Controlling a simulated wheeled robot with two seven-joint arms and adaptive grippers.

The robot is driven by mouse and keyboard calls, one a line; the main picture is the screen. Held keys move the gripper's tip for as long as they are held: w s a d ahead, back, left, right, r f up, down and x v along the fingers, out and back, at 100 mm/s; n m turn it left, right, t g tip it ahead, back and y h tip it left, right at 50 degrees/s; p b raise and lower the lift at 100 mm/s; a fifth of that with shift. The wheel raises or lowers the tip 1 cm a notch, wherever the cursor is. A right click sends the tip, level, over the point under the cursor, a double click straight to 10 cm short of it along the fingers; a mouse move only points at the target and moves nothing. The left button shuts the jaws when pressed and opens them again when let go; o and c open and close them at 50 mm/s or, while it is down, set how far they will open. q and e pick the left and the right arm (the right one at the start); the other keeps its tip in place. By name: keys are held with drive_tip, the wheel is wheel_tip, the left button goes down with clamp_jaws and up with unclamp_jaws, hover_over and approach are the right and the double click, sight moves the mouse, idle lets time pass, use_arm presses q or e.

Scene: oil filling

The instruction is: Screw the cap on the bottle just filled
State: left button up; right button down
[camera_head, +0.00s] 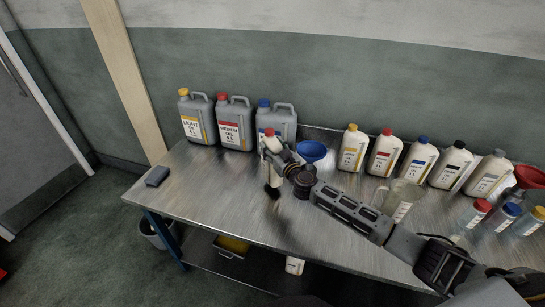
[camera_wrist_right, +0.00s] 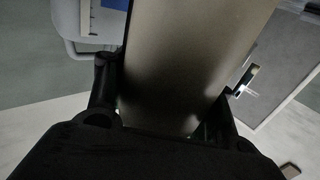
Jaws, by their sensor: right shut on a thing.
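A white bottle (camera_head: 273,147) with a red cap (camera_head: 269,132) on top stands out near the middle of the table in the head view. My right gripper (camera_head: 274,175) comes in from the right and is shut on this bottle. In the right wrist view the bottle's plain side (camera_wrist_right: 190,65) fills the space between the dark fingers, large and close. Its cap does not show there, and I cannot tell how tight the cap sits. My left gripper is not in view.
On the metal table (camera_head: 215,185), grey oil canisters (camera_head: 236,123) stand at the back left. A blue funnel (camera_head: 311,151) is behind my gripper. Several white bottles (camera_head: 384,155) line the back right, with a clear jug (camera_head: 402,198) under my arm's side.

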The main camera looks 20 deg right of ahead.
use_arm(q)
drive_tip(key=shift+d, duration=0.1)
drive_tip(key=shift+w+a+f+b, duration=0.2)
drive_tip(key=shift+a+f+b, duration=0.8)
drive_tip(key=shift+b, duration=0.05)
use_arm(e)
wheel_tip(320, 180, down, 4)
drive_tip(key=shift+r, duration=0.1)
drive_tip(key=c, duration=0.9)
unclamp_jaws()
drive_tip(key=o, duration=0.4)
drive_tip(key=shift+c, duration=0.2)
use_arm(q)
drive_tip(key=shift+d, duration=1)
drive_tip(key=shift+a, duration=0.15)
use_arm(e)
drive_tip(key=shift+r, duration=0.1)
